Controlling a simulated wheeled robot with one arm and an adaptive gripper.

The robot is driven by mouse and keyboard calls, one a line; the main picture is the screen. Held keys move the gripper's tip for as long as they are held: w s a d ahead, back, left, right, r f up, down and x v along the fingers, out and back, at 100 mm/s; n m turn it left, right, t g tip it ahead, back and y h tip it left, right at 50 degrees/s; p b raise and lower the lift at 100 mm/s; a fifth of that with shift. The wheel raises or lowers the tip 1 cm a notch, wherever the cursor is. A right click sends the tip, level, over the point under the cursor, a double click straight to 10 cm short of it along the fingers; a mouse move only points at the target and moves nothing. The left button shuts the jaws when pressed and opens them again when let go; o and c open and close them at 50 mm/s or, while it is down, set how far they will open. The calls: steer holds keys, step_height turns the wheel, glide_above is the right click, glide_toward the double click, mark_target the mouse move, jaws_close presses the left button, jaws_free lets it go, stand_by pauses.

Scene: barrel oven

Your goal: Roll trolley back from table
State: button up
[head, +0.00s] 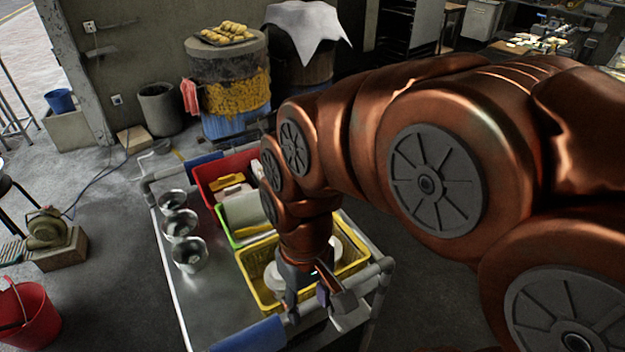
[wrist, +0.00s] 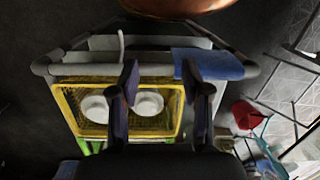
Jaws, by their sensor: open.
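The trolley (head: 207,290) has a grey metal top and a tube rail around it. It stands below my arm in the head view. Its near rail (head: 368,282) carries a blue sleeve (head: 248,335), which also shows in the wrist view (wrist: 215,66). My gripper (head: 325,296) is open at this near rail, beside the yellow basket. In the wrist view its fingertips (wrist: 160,70) are apart and overlap the rail, one near the end of the blue sleeve. I cannot tell whether they touch the rail. My arm hides the trolley's right side.
The trolley carries a yellow basket (head: 258,285) with white round items, a red crate (head: 205,177) and several metal pots (head: 190,255). A red bucket (head: 28,318) stands at left. A barrel oven (head: 235,95) stands behind. Floor between bucket and trolley is clear.

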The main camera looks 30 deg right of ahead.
steer(key=w+d+f+t+y, duration=0.15)
steer(key=w+d, duration=0.35)
steer(key=w, duration=0.6)
steer(key=w+d+f+t+y, duration=0.15)
steer(key=w+d, duration=0.25)
steer(key=w, duration=0.6)
steer(key=w+d+f+t+h, duration=0.1)
steer(key=w+d+f, duration=0.1)
steer(key=w+d, duration=0.35)
steer(key=w+d+f+m+t+b, duration=0.1)
steer(key=w+d, duration=0.1)
steer(key=d, duration=0.6)
steer(key=w+d+f+t+h, duration=0.1)
steer(key=w+d+f, duration=0.15)
steer(key=d, duration=0.45)
steer(key=shift+w+a+r+p+x, duration=0.15)
steer(key=shift+p+x, duration=0.1)
steer(key=shift+x, duration=1)
steer(key=shift+w+a+p+x, duration=0.1)
steer(key=shift+w+p+x, duration=0.1)
steer(key=shift+x, duration=1)
steer(key=shift+w+a+r+p+x, duration=0.15)
steer(key=shift+p+x, duration=0.1)
steer(key=shift+x, duration=1)
steer(key=shift+s, duration=0.1)
jaws_close()
